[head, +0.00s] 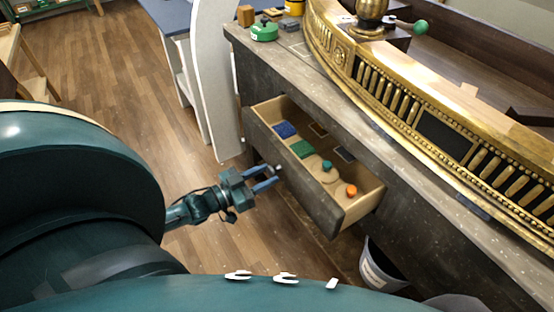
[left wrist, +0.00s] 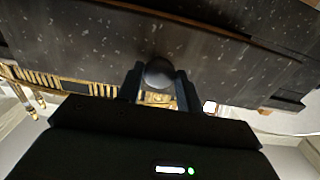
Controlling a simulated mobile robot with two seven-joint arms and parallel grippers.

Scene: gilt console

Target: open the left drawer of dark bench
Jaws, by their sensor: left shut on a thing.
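The dark bench (head: 290,68) runs diagonally across the head view. Its drawer (head: 292,172) is pulled out, and its pale wooden inside shows. Inside lie a blue block (head: 285,130), a green block (head: 302,149), and small pieces with a teal top (head: 327,165) and an orange top (head: 351,190). My left gripper (head: 268,180) is at the drawer's front, shut on its knob. In the left wrist view the round dark knob (left wrist: 158,73) sits between the two fingers, against the speckled drawer front (left wrist: 90,40). My right gripper is not in view.
A gilt console (head: 430,125) stands on the bench top. A grey bin (head: 378,268) is on the floor below the drawer's right end. A pale upright panel (head: 212,80) stands beyond the bench's left end. The wooden floor (head: 120,85) at left is mostly clear.

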